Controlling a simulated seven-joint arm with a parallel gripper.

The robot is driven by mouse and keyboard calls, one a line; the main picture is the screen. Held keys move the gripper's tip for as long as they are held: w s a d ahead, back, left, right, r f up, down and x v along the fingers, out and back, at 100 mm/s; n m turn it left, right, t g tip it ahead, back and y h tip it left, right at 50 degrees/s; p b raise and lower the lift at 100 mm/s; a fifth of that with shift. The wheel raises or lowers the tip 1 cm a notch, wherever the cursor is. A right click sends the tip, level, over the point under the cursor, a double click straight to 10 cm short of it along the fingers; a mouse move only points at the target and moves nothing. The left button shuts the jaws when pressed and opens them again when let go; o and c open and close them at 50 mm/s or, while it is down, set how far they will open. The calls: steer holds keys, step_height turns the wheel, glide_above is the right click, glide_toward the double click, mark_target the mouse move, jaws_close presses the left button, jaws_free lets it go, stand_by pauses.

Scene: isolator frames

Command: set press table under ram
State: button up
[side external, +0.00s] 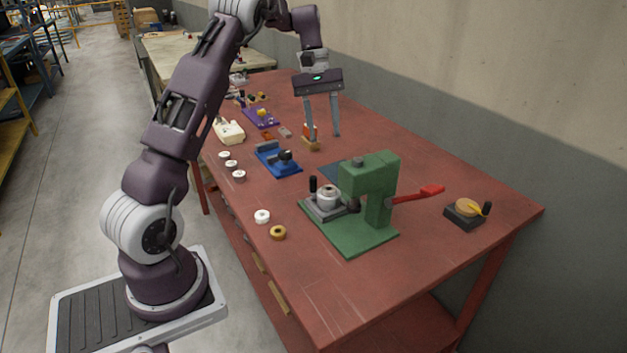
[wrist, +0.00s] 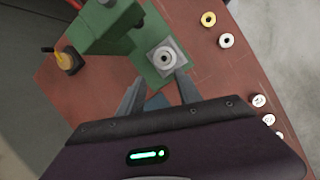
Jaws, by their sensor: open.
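The green press (side external: 378,190) stands on its green base plate near the right end of the red table, with its red lever (side external: 420,194) pointing right. The press table (side external: 328,203), a grey square plate carrying a round metal piece and a black knob, sits at the left of the base.
A blue fixture (side external: 277,159) and several white round pieces (side external: 231,163) lie left of the press. A brass ring (side external: 278,233) and a white ring (side external: 262,216) lie in front. A black block with a yellow pointer (side external: 465,212) stands right. An orange-and-tan item (side external: 311,144) is near my fingers.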

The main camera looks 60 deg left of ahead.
steer(key=n+g, duration=0.1)
steer(key=n, duration=0.1)
glide_above(313, 176)
steer(key=a, duration=0.2)
step_height(313, 176, down, 10)
steer(key=shift+h, duration=0.5)
steer(key=x, duration=0.7)
steer(key=shift+w+a+f, duration=0.15)
steer(key=shift+w, duration=0.05)
steer(key=shift+c, duration=0.4)
jaws_close()
